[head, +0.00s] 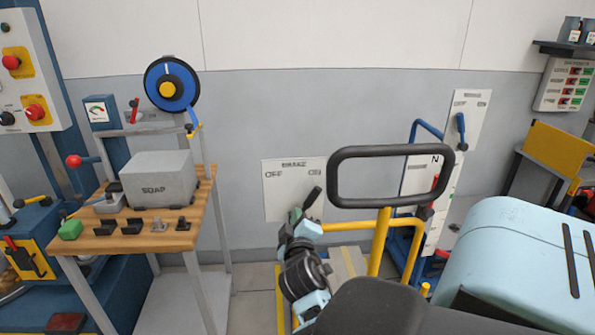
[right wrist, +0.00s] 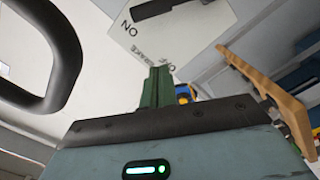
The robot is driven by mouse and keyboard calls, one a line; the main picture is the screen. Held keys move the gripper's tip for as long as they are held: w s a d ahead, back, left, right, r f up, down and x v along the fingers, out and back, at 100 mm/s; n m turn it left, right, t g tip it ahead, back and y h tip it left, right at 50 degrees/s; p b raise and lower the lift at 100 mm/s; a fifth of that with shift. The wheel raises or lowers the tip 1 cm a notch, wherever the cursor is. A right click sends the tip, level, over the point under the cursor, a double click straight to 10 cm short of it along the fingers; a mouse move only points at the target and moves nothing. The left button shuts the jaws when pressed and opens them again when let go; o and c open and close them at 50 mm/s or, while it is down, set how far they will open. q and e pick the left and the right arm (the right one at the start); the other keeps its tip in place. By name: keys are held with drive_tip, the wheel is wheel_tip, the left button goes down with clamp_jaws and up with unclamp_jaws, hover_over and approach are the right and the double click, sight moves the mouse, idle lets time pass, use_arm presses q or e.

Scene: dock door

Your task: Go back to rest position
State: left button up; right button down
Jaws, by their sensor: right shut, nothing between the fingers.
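My right gripper (head: 296,215) is in front of the white OFF/ON panel (head: 275,200) on the wall, just below its black lever (head: 312,197). The lever leans up and to the right, towards the ON side. In the right wrist view the gripper's green fingers (right wrist: 157,87) are together with nothing between them. The panel (right wrist: 190,28) lies beyond the fingertips there, and the black lever (right wrist: 165,8) shows at the top edge, apart from them. My left gripper is in neither view.
A black loop handle (head: 334,178) on a yellow post (head: 379,242) stands close right of my right arm. A wooden-topped bench (head: 180,240) with a grey SOAP box (head: 160,180) is at left. A blue reel (head: 172,84) hangs above it. A white panel with a blue lever (head: 461,130) is at right.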

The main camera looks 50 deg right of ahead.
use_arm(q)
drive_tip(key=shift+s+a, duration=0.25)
use_arm(e)
drive_tip(key=shift+s+a, duration=0.15)
idle(0.4)
